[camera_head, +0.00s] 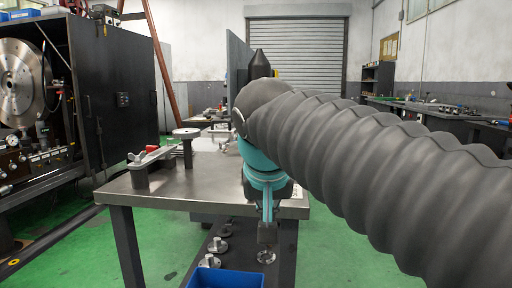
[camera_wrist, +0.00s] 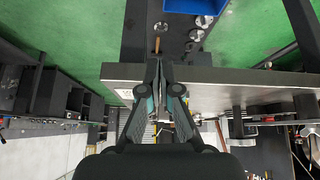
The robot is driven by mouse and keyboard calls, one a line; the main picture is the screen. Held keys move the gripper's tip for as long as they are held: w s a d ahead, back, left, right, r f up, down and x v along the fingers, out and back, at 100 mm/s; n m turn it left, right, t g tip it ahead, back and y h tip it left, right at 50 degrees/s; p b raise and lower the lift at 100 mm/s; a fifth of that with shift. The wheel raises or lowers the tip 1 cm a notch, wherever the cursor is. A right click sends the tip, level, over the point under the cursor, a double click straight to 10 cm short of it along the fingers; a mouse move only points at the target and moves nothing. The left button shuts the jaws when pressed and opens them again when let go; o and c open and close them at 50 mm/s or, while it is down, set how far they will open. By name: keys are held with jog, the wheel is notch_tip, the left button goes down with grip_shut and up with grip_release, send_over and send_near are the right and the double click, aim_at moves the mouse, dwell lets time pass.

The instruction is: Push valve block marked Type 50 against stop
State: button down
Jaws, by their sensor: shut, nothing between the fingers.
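No block with a readable Type 50 mark shows in either view. The steel-topped table (camera_head: 170,190) stands ahead of me, with its edge also across the wrist view (camera_wrist: 230,74). My gripper (camera_head: 267,233) points down at the table's front right, beyond which the far surface is hidden by my arm. In the wrist view my gripper (camera_wrist: 157,66) is shut with its fingertips together and nothing visible between them. A clamp fixture with a red handle (camera_head: 156,154) sits on the table's left part.
A lower shelf holds several small metal parts (camera_head: 217,244) and a blue bin (camera_head: 226,279), which also shows in the wrist view (camera_wrist: 195,6). A dark machine cabinet (camera_head: 115,90) stands at left. Green floor (camera_head: 165,245) is open left of the table.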

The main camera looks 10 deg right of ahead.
jog(key=w+a+r+m, duration=0.1)
jog(key=w+a+r, duration=0.25)
jog(key=r, duration=0.25)
jog(key=shift+t+h, duration=0.3)
jog(key=w+d+p, duration=0.1)
jog(key=w+d, duration=0.1)
jog(key=w, duration=0.6)
jog(key=w+d+p, duration=0.1)
jog(key=w+d, duration=0.2)
jog(key=w, duration=0.5)
jog(key=w+d+p, duration=0.2)
jog(key=w+d, duration=0.1)
jog(key=w, duration=0.5)
jog(key=shift+w+d+r, duration=0.15)
jog(key=shift+f+b, duration=0.45)
jog(key=shift+f, duration=0.4)
jog(key=shift+s+f, duration=0.15)
jog(key=shift+s, duration=0.1)
jog(key=s, duration=0.1)
jog(key=s+a+b, duration=0.1)
jog(key=s, duration=0.1)
jog(key=s+a+b, duration=0.1)
jog(key=s, duration=0.1)
jog(key=shift+s+f, duration=0.1)
jog(key=shift+f, duration=0.05)
jog(key=shift+r+p, duration=0.85)
jog(key=shift+r, duration=0.05)
